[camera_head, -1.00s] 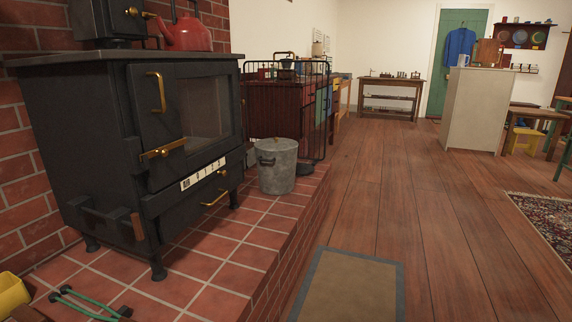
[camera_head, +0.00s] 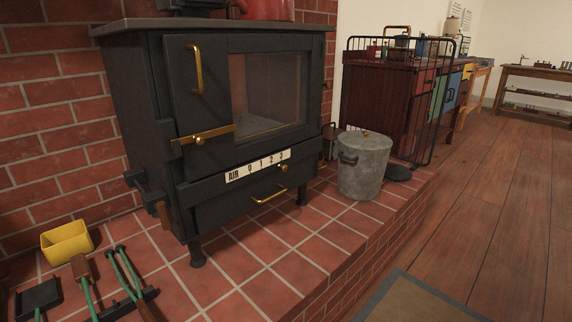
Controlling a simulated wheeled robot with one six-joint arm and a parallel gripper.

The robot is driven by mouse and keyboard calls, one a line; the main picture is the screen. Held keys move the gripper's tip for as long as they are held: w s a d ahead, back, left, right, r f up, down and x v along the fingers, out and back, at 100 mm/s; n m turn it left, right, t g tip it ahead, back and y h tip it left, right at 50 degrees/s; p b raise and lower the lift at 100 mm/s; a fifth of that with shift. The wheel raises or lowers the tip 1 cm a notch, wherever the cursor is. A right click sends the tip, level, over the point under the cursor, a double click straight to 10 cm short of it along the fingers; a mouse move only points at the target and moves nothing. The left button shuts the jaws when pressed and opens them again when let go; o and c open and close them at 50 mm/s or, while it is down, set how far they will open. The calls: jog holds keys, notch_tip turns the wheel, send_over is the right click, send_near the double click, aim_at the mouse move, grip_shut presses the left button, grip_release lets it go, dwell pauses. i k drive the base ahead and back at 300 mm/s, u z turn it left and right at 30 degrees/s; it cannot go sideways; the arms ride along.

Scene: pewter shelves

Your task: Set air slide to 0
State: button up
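A black stove (camera_head: 150,110) stands on a red tiled hearth. On its front, below the glass door, is a white air slide scale (camera_head: 258,165) reading AIR, 0, 1, 2, 3. A small brass knob (camera_head: 283,167) sits just below the scale, near its right end by the 3. A brass handle (camera_head: 268,196) is on the drawer under it. A brass latch (camera_head: 205,135) and an upright brass handle (camera_head: 194,70) are on the door, which is shut. My gripper is not in view.
A grey lidded metal bucket (camera_head: 363,168) stands on the hearth right of the stove. A yellow scoop (camera_head: 67,243) and green-handled tools (camera_head: 125,275) lie at the front left. A mat (camera_head: 418,302) lies on the wooden floor (camera_head: 500,215), which is clear to the right.

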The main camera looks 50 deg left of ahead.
aim_at(284, 167)
jog(key=u, duration=0.6)
jog(key=i, duration=0.85)
jog(key=u, duration=1)
jog(key=i, duration=0.2)
jog(key=u, duration=0.1)
